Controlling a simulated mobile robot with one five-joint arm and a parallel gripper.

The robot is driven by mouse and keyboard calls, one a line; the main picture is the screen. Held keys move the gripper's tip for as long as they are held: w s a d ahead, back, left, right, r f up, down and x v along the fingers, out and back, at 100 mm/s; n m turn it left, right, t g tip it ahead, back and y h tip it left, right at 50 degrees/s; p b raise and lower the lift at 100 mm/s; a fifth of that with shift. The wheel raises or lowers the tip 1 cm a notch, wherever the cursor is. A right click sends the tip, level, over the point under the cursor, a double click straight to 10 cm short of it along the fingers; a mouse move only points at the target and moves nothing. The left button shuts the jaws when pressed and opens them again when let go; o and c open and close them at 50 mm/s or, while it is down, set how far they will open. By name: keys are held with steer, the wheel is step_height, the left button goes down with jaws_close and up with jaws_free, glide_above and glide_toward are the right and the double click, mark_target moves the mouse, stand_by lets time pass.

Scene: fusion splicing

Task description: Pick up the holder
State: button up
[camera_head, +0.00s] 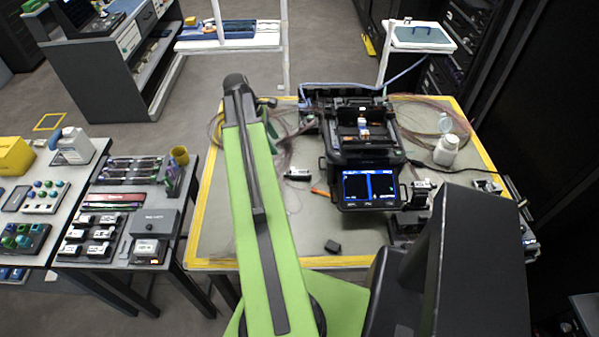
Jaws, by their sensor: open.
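A small black and white piece (298,174), which looks like a fibre holder, lies on the grey mat left of the fusion splicer (362,140). Several similar black and white holder-like pieces (74,235) stand on the left bench. I cannot tell from this view which one is the holder. My green arm reaches up across the left part of the table and hides part of the mat. My gripper is not clearly visible; the arm's end is hidden behind the arm.
The yellow-edged table (215,225) has bare mat at its front. An orange tool (321,192) lies left of the screen. A white bottle (446,150) and loose fibres stand right of the splicer. A grey box (155,223) sits on the left bench. Dark racks line the right.

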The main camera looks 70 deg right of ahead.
steer(key=s+d, duration=0.1)
steer(key=s, duration=0.1)
steer(key=b, duration=1.1)
glide_above(299, 173)
steer(key=w, duration=0.3)
step_height(299, 173, down, 11)
steer(key=shift+s+a, duration=0.15)
steer(key=shift+s+f+b, duration=0.15)
steer(key=shift+f+b, duration=0.05)
steer(key=shift+b, duration=0.2)
steer(key=shift+r, duration=0.1)
steer(key=b+x, duration=0.4)
steer(key=x, duration=0.1)
steer(key=shift+s+a+b, duration=0.1)
steer(key=shift+a+b, duration=0.15)
steer(key=shift+b, duration=0.1)
jaws_close()
